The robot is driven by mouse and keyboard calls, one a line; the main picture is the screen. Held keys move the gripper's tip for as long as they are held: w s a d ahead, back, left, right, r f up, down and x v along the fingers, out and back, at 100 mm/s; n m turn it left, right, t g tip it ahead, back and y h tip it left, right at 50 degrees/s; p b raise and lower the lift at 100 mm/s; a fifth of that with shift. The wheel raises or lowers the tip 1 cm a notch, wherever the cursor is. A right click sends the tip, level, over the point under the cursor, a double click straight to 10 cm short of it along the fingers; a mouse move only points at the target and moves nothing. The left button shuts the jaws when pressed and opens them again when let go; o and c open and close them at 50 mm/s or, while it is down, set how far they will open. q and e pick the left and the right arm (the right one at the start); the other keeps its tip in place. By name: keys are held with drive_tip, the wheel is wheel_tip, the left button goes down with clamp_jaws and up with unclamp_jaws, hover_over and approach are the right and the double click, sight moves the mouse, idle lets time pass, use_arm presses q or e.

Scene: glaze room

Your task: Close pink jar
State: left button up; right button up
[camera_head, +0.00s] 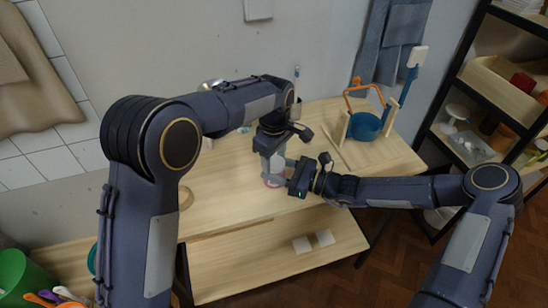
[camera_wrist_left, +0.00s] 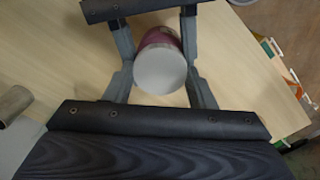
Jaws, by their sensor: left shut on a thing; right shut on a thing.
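The pink jar (camera_head: 273,182) stands on the wooden table, mostly hidden by my grippers in the head view. In the left wrist view its pink body (camera_wrist_left: 157,38) shows behind a pale round lid (camera_wrist_left: 160,70), which covers its top. My left gripper (camera_head: 274,166) points down from above, with a finger on each side of the lid. My right gripper (camera_head: 287,172) reaches in from the right at the jar's side. Whether the lid is fully seated cannot be told.
A blue pot (camera_head: 366,125) with an orange handle above it sits in a wooden stand at the table's back right. A metal cylinder (camera_wrist_left: 13,105) lies left in the wrist view. A dark shelf unit (camera_head: 455,85) stands at right. The table front is mostly clear.

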use_arm(q)
drive_tip(key=shift+s+a+f, duration=0.15)
drive_tip(key=shift+a+f, duration=0.1)
drive_tip(key=shift+f, duration=0.5)
drive_tip(key=shift+s+a+f, duration=0.1)
drive_tip(key=shift+a+f, duration=0.15)
drive_tip(key=shift+f, duration=0.45)
use_arm(e)
drive_tip(key=shift+s+a+r, duration=0.25)
use_arm(q)
drive_tip(key=o, duration=0.7)
drive_tip(key=shift+r, duration=0.1)
drive_tip(key=shift+w+d+r, duration=0.1)
drive_tip(key=shift+r, duration=1.85)
use_arm(e)
drive_tip(key=shift+w+d+f, duration=0.1)
drive_tip(key=shift+w+d, duration=0.05)
drive_tip(key=shift+w, duration=0.15)
use_arm(q)
drive_tip(key=shift+d+r, duration=0.1)
drive_tip(key=shift+r, duration=0.05)
drive_tip(key=shift+d, duration=0.1)
drive_tip(key=c, duration=0.9)
drive_tip(key=shift+c, duration=0.3)
